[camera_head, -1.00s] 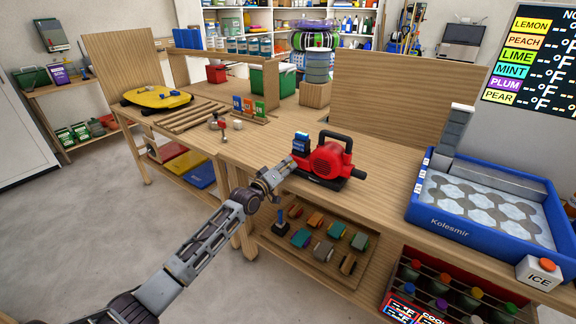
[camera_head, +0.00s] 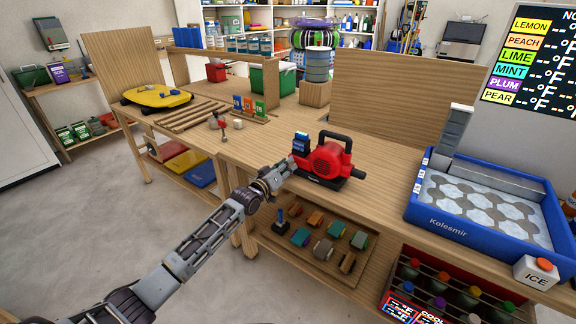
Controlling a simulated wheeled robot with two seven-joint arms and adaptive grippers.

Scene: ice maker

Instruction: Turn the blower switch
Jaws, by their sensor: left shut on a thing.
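The red blower (camera_head: 326,161) with a black handle and a nozzle pointing right stands on the wooden workbench. A blue block-like part (camera_head: 300,142) sits at its left end. My left gripper (camera_head: 287,168) reaches in from the lower left and is at the blower's left end, beside and just below the blue part. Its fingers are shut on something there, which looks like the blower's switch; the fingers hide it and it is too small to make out. My right gripper is not in view.
A blue Kolesmir ice maker (camera_head: 450,226) stands to the right on the bench, with an ICE button box (camera_head: 537,272) at its front.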

